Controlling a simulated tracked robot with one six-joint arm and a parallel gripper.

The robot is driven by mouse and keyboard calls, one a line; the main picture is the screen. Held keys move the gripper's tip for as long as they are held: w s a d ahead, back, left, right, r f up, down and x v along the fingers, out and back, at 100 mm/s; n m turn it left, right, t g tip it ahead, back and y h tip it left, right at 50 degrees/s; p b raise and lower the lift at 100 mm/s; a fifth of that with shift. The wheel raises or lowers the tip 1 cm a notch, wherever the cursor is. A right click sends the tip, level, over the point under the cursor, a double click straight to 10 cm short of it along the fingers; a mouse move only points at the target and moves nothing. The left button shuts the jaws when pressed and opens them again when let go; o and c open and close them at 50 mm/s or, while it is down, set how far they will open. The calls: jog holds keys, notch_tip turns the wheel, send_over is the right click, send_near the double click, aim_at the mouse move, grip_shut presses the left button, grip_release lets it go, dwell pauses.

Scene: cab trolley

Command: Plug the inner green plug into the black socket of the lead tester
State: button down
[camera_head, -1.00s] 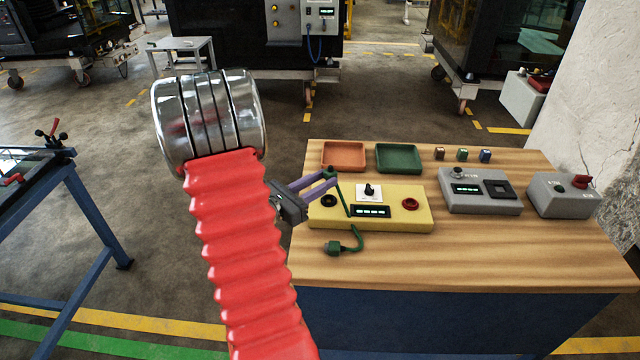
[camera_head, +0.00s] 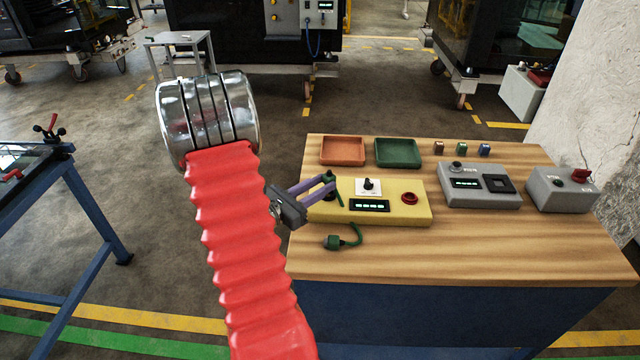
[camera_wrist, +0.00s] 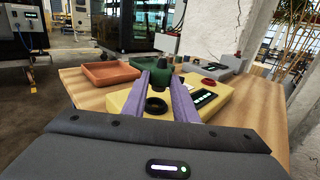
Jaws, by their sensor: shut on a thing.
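The lead tester (camera_head: 390,211) is a yellow box on the wooden bench, with a red socket (camera_head: 409,198) at its right. Its black socket (camera_wrist: 156,106) shows as a dark ring in the wrist view; in the head view it is largely hidden by the gripper and plug. My gripper (camera_head: 328,183) has its purple fingers shut on a green plug (camera_wrist: 161,73), held above the tester's left end. In the wrist view the plug appears beyond the black socket, apart from it. Another green plug (camera_head: 333,242) lies on the bench in front of the tester, with a curved green lead.
An orange tray (camera_head: 343,151) and a green tray (camera_head: 398,153) lie behind the tester. Several small cubes (camera_head: 461,148) and two grey boxes (camera_head: 480,186) (camera_head: 562,190) stand to the right. The bench front is mostly clear.

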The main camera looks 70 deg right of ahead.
jog(key=shift+f, duration=0.75)
jog(key=shift+w+f, duration=0.1)
jog(key=shift+f, duration=0.8)
dwell(2.0)
jog(key=c, duration=1.3)
grip_release()
jog(key=shift+c, duration=0.2)
jog(key=v, duration=1.3)
jog(key=shift+w+a, duration=0.25)
jog(key=shift+a, duration=0.1)
